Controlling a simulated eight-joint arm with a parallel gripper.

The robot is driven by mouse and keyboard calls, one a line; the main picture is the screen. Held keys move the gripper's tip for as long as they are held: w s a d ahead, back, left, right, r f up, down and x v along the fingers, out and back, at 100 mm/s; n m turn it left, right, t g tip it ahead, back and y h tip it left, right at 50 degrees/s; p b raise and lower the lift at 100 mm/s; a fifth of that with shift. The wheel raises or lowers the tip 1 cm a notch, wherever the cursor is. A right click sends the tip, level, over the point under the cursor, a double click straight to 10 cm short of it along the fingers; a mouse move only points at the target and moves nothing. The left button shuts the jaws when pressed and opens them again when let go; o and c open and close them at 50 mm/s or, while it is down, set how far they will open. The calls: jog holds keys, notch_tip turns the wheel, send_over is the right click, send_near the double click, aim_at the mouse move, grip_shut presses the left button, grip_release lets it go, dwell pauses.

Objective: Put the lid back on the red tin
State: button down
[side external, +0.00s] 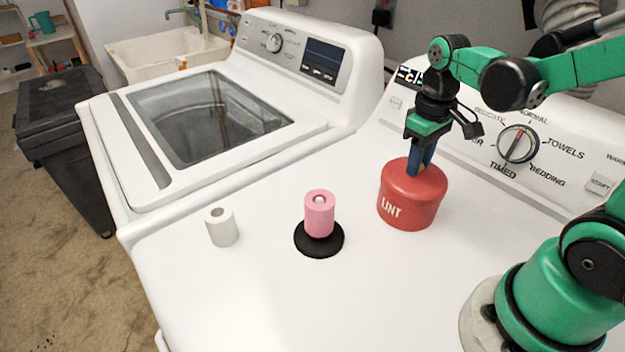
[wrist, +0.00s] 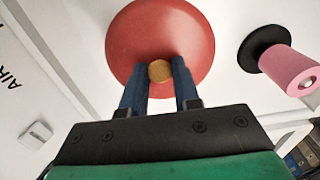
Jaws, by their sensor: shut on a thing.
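The red tin (side external: 408,214), marked "LINT", stands upright on the white machine top, below my gripper. Its red lid (side external: 396,180) is on top of the tin, roughly level. I cannot tell whether it is fully seated. My gripper (side external: 418,168) points down from above, its blue fingers shut on the lid's small tan knob. In the wrist view, the round lid (wrist: 160,30) fills the upper middle, and the knob (wrist: 160,71) sits between the two fingers. The lid hides the tin's body there.
A pink spool (side external: 319,218) on a black round base (side external: 320,249) stands left of the tin. A white roll (side external: 222,229) stands farther left. The control panel with its dial (side external: 517,144) rises behind the tin. The front of the top is clear.

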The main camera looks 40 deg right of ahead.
jog(key=shift+c, duration=0.4)
grip_release()
jog(key=shift+r, duration=3.5)
grip_shut()
jog(key=shift+f, duration=0.25)
